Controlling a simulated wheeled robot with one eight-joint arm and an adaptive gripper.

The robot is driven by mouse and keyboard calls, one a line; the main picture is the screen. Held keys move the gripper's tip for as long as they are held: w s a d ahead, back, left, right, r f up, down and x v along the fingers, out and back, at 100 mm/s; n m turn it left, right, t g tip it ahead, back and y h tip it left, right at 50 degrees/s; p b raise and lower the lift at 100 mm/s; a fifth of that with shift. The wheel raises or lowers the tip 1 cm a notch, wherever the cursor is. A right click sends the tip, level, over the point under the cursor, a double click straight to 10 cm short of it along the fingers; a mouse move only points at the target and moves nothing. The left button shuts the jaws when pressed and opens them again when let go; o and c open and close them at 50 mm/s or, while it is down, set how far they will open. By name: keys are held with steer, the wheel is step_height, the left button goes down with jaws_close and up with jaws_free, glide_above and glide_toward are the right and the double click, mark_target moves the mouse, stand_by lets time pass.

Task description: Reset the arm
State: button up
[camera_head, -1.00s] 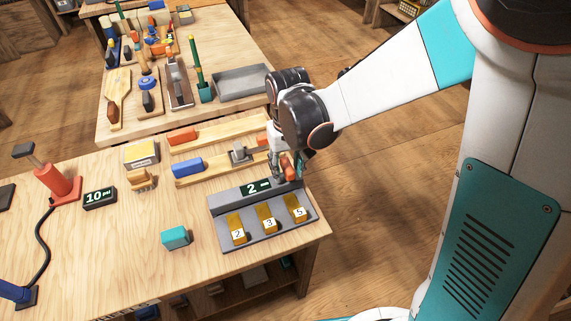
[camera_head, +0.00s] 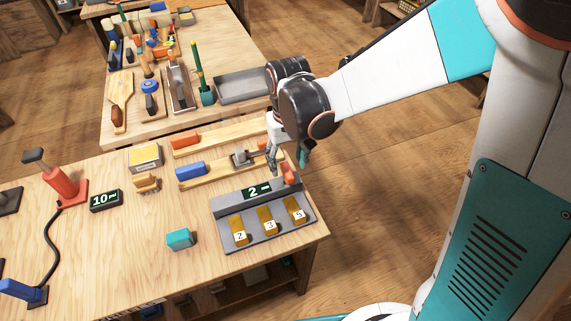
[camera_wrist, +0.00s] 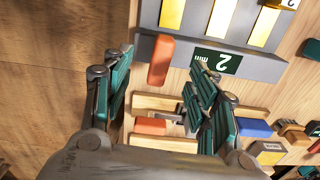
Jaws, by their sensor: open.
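A grey device (camera_head: 270,229) with a lit "2 min" display and gold pieces numbered 2, 3 and 5 stands at the bench's right end. An orange-red handle (camera_head: 291,177) sticks out at its back right corner. In the wrist view, the handle (camera_wrist: 160,61) stands beside the display (camera_wrist: 217,61), between the lines of my two fingers. My gripper (camera_head: 289,163) is open and empty, just above and behind the handle. It shows no contact with the handle. In the wrist view, my gripper's (camera_wrist: 160,62) teal-padded fingers are spread wide.
Wooden slides with a red block (camera_head: 185,139) and a blue block (camera_head: 191,168) lie left of my gripper. A teal block (camera_head: 180,238), a "10" display (camera_head: 105,200) and a yellow box (camera_head: 145,157) are further left. A second table (camera_head: 140,132) holds several tools and a grey tray (camera_head: 243,87).

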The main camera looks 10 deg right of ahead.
step_height(320, 180, up, 2)
steer(key=shift+r+p, duration=0.15)
steer(key=shift+p, duration=0.45)
steer(key=s+d+r+m+t, duration=0.2)
steer(key=s+d+r+t, duration=0.1)
steer(key=d+r, duration=0.55)
steer(key=s+d+r+t, duration=0.4)
steer(key=s+d+r, duration=0.1)
steer(key=s, duration=0.5)
steer(key=shift+d+r, duration=0.25)
steer(key=shift+d, duration=0.15)
